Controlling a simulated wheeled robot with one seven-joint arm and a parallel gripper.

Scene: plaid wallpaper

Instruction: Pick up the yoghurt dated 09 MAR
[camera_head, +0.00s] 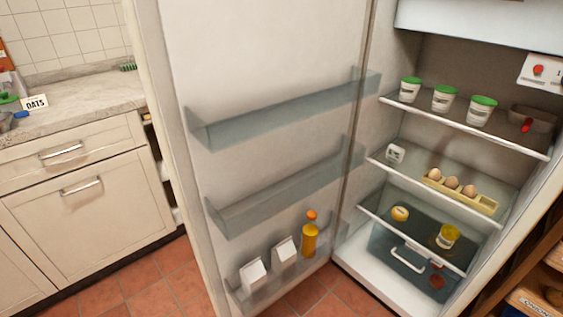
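Three white tubs with green lids, likely the yoghurts, stand upright in a row on the upper shelf of the open fridge in the head view. They are the left tub (410,89), the middle tub (444,98) and the right tub (481,110). Each has a dark printed label, too small to read, so I cannot tell which bears 09 MAR. The tubs stand apart from one another near the shelf's front edge (470,129). My gripper is not in view.
The fridge door (270,50) stands open at left, with an orange bottle (310,236) and two white cartons in its bottom rack. A brown container (533,119) sits right of the tubs. An egg tray (485,204) is on the shelf below. A wooden shelf unit (535,265) stands at right.

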